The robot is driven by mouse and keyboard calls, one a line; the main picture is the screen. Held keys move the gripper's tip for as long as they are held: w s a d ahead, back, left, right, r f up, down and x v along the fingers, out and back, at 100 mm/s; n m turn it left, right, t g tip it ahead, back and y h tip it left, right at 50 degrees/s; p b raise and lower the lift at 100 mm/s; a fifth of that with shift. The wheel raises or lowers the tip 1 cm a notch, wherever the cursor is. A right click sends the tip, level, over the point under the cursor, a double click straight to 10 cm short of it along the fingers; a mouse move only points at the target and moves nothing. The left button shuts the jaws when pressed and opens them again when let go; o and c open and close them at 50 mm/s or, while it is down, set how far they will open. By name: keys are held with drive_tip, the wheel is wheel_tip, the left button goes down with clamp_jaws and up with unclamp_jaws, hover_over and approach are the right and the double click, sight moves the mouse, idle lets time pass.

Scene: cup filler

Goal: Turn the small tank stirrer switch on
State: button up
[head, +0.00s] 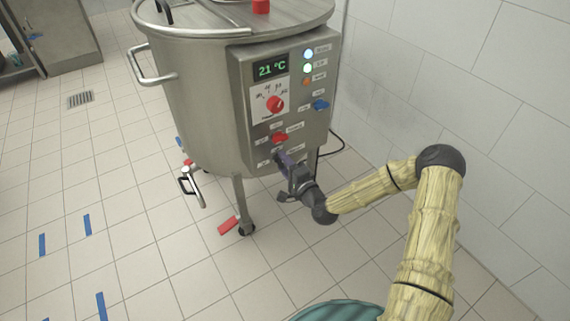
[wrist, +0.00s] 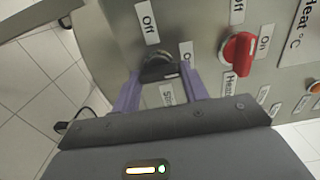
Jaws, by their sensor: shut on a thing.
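The stirrer switch (wrist: 157,67) is a small dark knob low on the small tank's control panel (head: 262,93). In the wrist view its label is partly covered and starts with "Sti". "Off" and "On" labels sit around it. My gripper (wrist: 160,74) has its purple fingers on both sides of the knob and is shut on it. In the head view my gripper (head: 283,160) reaches the panel's bottom edge and hides most of this switch. I cannot tell which label the knob points to.
A red heater knob (wrist: 237,53) sits right beside the switch; it also shows in the head view (head: 280,138). Above are a red temperature dial (head: 275,104), a blue knob (head: 321,104) and a display reading 21 °C (head: 271,67). A tiled wall stands at right.

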drive_tip(key=shift+f, duration=0.1)
drive_tip(key=o, duration=1)
drive_tip(key=p+v, duration=0.3)
drive_tip(key=v, duration=1.4)
drive_tip(key=shift+s+d+p, duration=0.15)
drive_tip(key=shift+d+p, duration=0.05)
drive_tip(key=shift+p, duration=0.1)
drive_tip(key=shift+a, duration=0.1)
